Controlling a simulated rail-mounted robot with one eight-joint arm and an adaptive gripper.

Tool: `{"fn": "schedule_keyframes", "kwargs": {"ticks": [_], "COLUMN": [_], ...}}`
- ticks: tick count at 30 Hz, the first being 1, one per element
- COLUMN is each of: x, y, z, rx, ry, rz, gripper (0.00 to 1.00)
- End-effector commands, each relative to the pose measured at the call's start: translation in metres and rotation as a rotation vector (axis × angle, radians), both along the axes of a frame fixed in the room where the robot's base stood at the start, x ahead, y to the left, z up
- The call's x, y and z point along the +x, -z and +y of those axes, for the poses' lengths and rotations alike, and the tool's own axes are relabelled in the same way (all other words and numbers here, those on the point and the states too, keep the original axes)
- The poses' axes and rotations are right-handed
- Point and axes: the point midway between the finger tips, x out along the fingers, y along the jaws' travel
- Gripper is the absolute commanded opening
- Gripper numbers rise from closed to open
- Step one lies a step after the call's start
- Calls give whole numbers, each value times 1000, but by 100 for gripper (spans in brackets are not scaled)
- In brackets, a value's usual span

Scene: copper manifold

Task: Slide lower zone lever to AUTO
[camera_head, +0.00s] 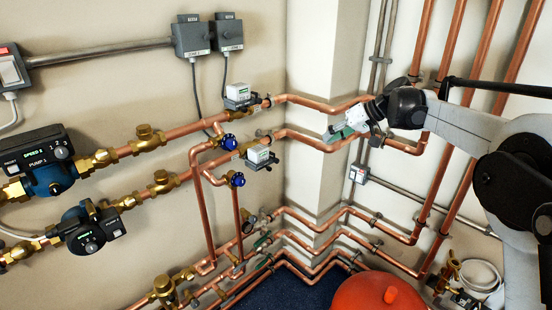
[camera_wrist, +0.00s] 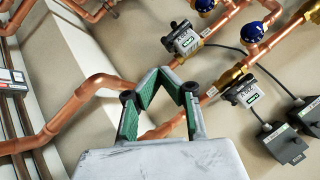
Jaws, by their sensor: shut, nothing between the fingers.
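The lower zone valve (camera_head: 260,155) is a small white-topped box on a dark base on the lower copper pipe. In the wrist view it appears as the upper-left valve box (camera_wrist: 183,38), beyond my fingers and apart from them. Its lever is too small to make out clearly, and its setting cannot be read. My gripper (camera_head: 340,133) is in the air to the right of the valve, near the wall corner. In the wrist view my gripper's green-padded fingers (camera_wrist: 161,71) meet at the tips, with nothing between them.
The upper zone valve (camera_head: 238,93) sits above, on the upper pipe. Blue-handled valves (camera_head: 229,142) are close by. Copper pipes (camera_head: 320,103) bend around the wall corner near my gripper. Two grey wiring boxes (camera_head: 191,36) hang above. A red vessel (camera_head: 375,292) stands below.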

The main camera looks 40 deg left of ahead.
Motion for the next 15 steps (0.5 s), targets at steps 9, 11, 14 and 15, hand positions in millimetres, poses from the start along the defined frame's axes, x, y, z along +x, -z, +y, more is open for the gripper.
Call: {"fn": "schedule_keyframes", "kwargs": {"ticks": [9,11,14,15], "x": [-6,-8,-10,-10], "y": [21,25,28,29], "z": [67,74,82,84], "rx": [74,83,95,98], "ry": [-125,-140,-157,-161], "rz": [20,21,24,25], "gripper": [0,0,0,0]}}
